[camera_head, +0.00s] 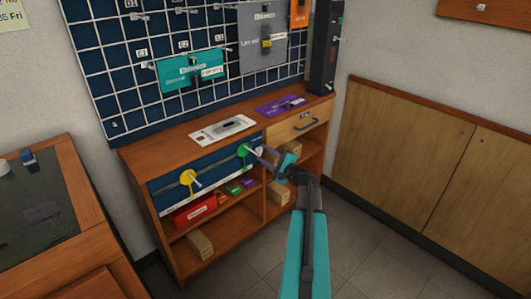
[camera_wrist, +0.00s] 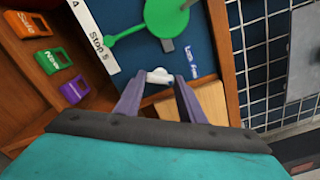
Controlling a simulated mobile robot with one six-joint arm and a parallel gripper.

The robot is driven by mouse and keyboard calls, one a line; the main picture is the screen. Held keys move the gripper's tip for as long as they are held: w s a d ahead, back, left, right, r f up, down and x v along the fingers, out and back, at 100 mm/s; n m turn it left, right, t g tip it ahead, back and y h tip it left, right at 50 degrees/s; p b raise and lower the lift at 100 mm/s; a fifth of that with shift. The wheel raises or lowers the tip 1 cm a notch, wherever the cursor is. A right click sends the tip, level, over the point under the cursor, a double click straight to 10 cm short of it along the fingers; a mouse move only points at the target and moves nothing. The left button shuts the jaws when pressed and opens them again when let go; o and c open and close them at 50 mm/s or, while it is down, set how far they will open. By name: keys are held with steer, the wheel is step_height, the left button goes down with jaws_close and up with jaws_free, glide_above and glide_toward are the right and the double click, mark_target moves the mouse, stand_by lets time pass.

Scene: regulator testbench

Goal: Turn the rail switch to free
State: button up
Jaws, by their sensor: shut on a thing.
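The rail switch is a small white knob (camera_wrist: 159,76) on the dark blue front panel (camera_wrist: 205,40) of the bench. In the wrist view it sits between the two fingertips of my gripper (camera_wrist: 163,80), beside a label that appears to read "Lock Free" (camera_wrist: 190,62). My gripper is shut on this knob. In the head view my gripper (camera_head: 264,154) reaches the right end of the panel (camera_head: 215,178), just right of the green disc (camera_head: 243,150). The fingers partly hide the knob there, and its exact setting is hard to tell.
A green disc with a lever (camera_wrist: 165,15) is close by. A yellow disc (camera_head: 188,177) hangs further left. A wooden drawer (camera_head: 298,124) is right of the panel; shelves below hold boxes (camera_head: 200,245) and a red bin (camera_head: 193,211). The floor (camera_head: 365,235) to the right is clear.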

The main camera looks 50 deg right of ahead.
steer(key=shift+a+m+p, duration=0.1)
steer(key=shift+m+p, duration=0.55)
steer(key=shift+m, duration=0.85)
steer(key=shift+f, duration=0.1)
steer(key=o, duration=1)
steer(key=shift+o, duration=0.2)
steer(key=shift+s, duration=0.1)
steer(key=s, duration=1.3)
steer(key=shift+s+a+p, duration=0.35)
steer(key=shift+a, duration=0.1)
